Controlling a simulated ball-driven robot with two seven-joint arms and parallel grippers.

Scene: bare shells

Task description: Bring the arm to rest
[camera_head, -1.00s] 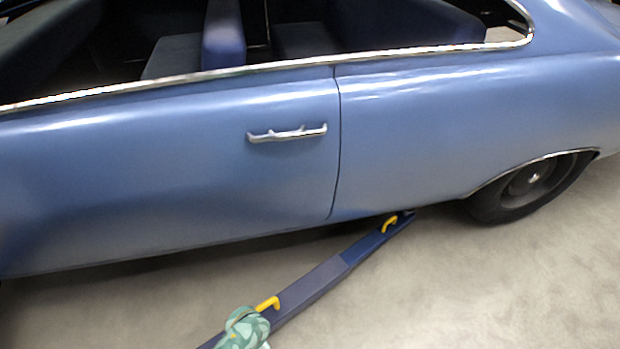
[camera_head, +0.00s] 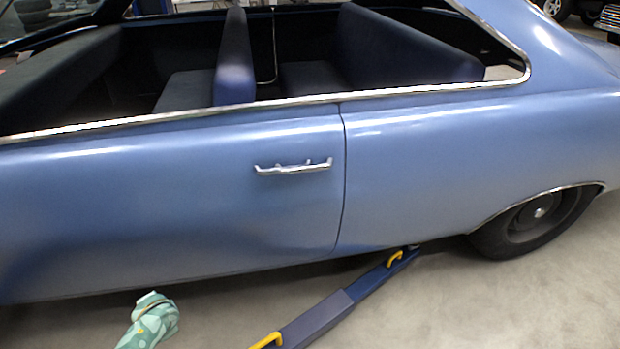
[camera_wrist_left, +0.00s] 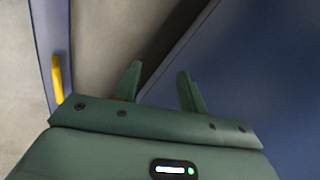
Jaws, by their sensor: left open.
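My left gripper (camera_wrist_left: 160,68) shows in the left wrist view, dark green, with its two fingers apart and nothing between them. Beyond its fingers are grey floor and the dark blue lower side of the car. In the head view a pale green patterned shape (camera_head: 152,318), which looks like part of my left arm, comes in at the bottom left, in front of the car's lower edge. The fingers cannot be made out there. My right gripper is not in view.
A blue car (camera_head: 170,215) with a chrome door handle (camera_head: 293,167) spans the head view. A blue lift arm (camera_head: 330,315) with yellow handles reaches under it; a yellow handle (camera_wrist_left: 57,80) shows in the wrist view. Grey floor (camera_head: 480,310) is clear at the lower right.

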